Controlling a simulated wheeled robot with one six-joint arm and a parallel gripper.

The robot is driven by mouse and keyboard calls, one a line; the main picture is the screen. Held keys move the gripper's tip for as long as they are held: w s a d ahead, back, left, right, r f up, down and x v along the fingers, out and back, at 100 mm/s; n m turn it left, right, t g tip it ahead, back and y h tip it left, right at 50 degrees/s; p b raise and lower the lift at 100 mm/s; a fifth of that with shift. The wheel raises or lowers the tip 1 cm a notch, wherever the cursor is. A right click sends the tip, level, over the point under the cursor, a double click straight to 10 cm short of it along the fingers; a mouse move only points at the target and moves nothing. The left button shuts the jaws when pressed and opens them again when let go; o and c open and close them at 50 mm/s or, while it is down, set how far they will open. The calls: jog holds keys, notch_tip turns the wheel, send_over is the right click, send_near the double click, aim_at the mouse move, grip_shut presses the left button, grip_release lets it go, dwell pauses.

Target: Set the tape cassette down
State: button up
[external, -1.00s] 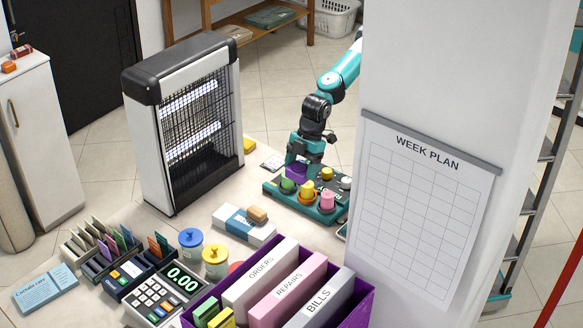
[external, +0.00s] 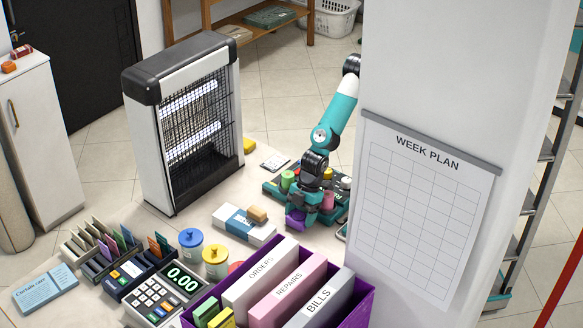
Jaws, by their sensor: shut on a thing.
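My gripper (external: 297,208) is at the front left of the teal rack, pointing down and shut on a small purple thing, which I take to be the tape cassette (external: 296,219). The purple thing is low over the pale counter, right of the white and blue box. I cannot tell whether it touches the counter. My fingers and wrist hide its top and part of the rack behind.
The teal rack (external: 273,191) holds several coloured pieces, with a pink one (external: 327,201) close to my wrist. A white and blue box (external: 236,222) with a tan block (external: 257,214) lies left. The purple file box (external: 362,302) stands in front; a white pillar (external: 430,70) is right.

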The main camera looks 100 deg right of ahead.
jog(key=shift+f, duration=0.3)
jog(key=shift+f, duration=0.1)
jog(key=shift+f, duration=0.15)
jog(key=o, duration=1)
jog(key=shift+r, duration=0.55)
jog(key=v, duration=1.1)
jog(key=shift+s+d+r+b, duration=0.15)
jog(key=shift+b, duration=0.15)
